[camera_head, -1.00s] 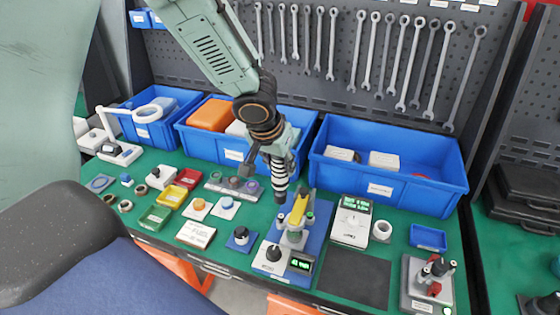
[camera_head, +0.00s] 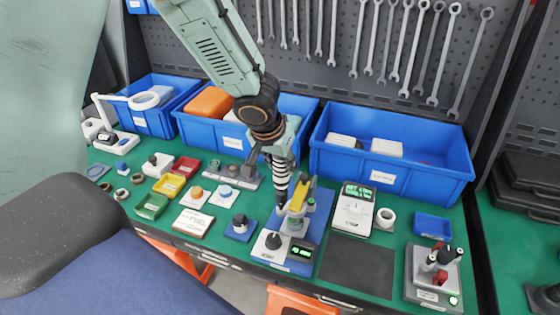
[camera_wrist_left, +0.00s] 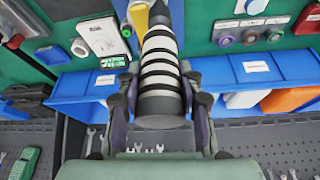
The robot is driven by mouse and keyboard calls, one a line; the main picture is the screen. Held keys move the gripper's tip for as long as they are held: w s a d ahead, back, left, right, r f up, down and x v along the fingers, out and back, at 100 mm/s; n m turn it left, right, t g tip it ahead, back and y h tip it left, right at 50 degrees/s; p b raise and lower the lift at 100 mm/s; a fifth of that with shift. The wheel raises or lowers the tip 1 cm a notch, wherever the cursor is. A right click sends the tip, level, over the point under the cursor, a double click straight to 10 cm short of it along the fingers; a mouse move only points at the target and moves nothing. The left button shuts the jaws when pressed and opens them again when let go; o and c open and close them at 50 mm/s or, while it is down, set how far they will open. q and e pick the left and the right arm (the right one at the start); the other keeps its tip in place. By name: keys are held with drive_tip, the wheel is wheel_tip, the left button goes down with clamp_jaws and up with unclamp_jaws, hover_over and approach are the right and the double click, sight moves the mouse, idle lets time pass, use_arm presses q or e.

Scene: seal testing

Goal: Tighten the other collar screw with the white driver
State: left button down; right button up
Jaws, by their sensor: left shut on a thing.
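My left gripper (camera_head: 278,150) is shut on the white driver (camera_head: 282,180), which has black and white bands. The driver is nearly upright, its dark lower end beside the left of the yellow-topped fixture (camera_head: 299,196). I cannot tell whether its tip touches a collar screw; the screws are too small to make out. In the left wrist view, the driver (camera_wrist_left: 161,75) is between the fingers and hides most of the fixture, with a bit of its yellow part (camera_wrist_left: 139,18) showing. My right gripper is not in view.
The fixture stands on a blue board (camera_head: 316,222) with a black knob and a lit display in front. A white meter (camera_head: 354,208) and a white ring (camera_head: 385,218) are to its right. Blue bins (camera_head: 388,175) line the back. A dark mat (camera_head: 357,265) lies bare.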

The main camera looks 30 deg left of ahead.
use_arm(q)
drive_tip(key=shift+d+r, duration=0.2)
drive_tip(key=shift+d, duration=0.1)
drive_tip(key=shift+a+f, duration=0.2)
drive_tip(key=shift+a, duration=0.3)
drive_tip(key=shift+d+r, duration=0.1)
drive_tip(key=shift+d, duration=0.35)
drive_tip(key=shift+a, duration=0.35)
